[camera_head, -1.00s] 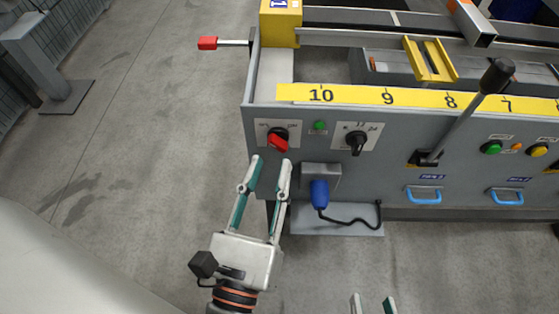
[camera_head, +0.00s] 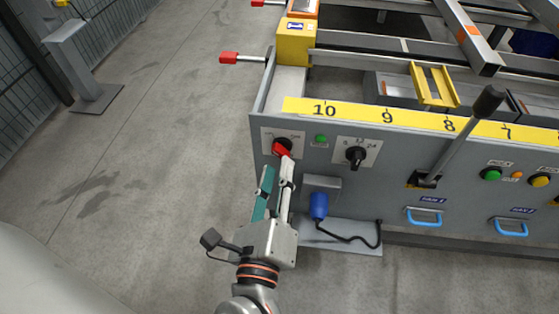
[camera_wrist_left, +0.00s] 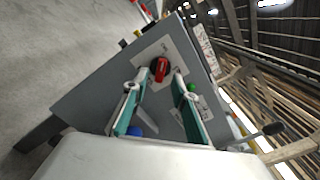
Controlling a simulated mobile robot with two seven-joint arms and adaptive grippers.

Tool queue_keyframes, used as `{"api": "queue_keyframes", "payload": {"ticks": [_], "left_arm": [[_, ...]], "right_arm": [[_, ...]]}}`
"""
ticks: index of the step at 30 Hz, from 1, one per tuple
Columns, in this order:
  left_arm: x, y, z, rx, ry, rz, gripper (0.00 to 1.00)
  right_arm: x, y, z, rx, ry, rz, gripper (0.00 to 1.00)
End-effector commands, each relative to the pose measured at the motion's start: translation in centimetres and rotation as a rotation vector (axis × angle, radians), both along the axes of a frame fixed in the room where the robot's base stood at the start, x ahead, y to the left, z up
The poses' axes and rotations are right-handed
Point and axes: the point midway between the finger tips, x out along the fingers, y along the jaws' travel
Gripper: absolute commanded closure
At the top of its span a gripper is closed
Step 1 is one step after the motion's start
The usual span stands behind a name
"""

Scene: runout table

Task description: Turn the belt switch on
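The belt switch, most likely the red rotary knob (camera_head: 282,147) on a white plate, is at the left end of the grey front panel (camera_head: 400,178). It also shows in the left wrist view (camera_wrist_left: 160,69), ahead of and between the fingertips. Its plate lettering is too small to read. My left gripper (camera_head: 277,166) is just below the knob, with its fingers spread. In the left wrist view the gripper (camera_wrist_left: 158,80) is open with nothing between its fingers. Whether a fingertip touches the knob, I cannot tell. My right gripper is out of view.
A black rotary knob (camera_head: 356,156) and a green button (camera_head: 321,139) sit right of the red knob. A blue plug (camera_head: 319,205) with a black cable is below. A long black-handled lever (camera_head: 462,135) sticks out farther right.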

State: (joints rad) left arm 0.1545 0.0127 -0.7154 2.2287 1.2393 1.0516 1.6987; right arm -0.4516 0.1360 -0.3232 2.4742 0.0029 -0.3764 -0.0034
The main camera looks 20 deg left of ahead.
Motion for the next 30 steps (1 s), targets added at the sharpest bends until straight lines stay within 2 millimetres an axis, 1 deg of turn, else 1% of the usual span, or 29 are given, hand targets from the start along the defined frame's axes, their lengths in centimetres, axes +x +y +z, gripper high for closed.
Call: {"api": "queue_keyframes", "payload": {"ticks": [1, 3, 6, 10, 17, 20, 21, 30], "left_arm": [[0.8, 0.2, 0.1, 0.0, -0.002, 0.001, 0.73], [1.6, 0.4, 0.0, 0.001, -0.001, 0.0, 0.73], [2.4, 0.7, 0.0, 0.001, 0.0, -0.001, 0.73], [3.0, 0.8, 0.0, 0.002, 0.001, -0.001, 0.73], [3.0, 0.8, 0.0, 0.002, 0.001, -0.001, 0.73], [3.0, 0.8, 0.0, 0.002, 0.001, -0.001, 0.96], [3.0, 0.8, 0.0, 0.002, 0.001, -0.001, 1.0], [3.0, 0.8, 0.1, 0.013, 0.002, -0.001, 1.0]], "right_arm": [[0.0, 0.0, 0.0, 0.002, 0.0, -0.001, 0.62], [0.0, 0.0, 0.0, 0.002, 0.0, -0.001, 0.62], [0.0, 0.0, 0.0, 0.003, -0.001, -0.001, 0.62], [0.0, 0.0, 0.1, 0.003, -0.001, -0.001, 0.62], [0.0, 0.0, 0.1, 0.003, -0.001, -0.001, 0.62], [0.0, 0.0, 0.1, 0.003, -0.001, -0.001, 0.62], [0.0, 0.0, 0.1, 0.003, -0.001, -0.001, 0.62], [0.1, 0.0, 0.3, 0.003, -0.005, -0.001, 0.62]]}}
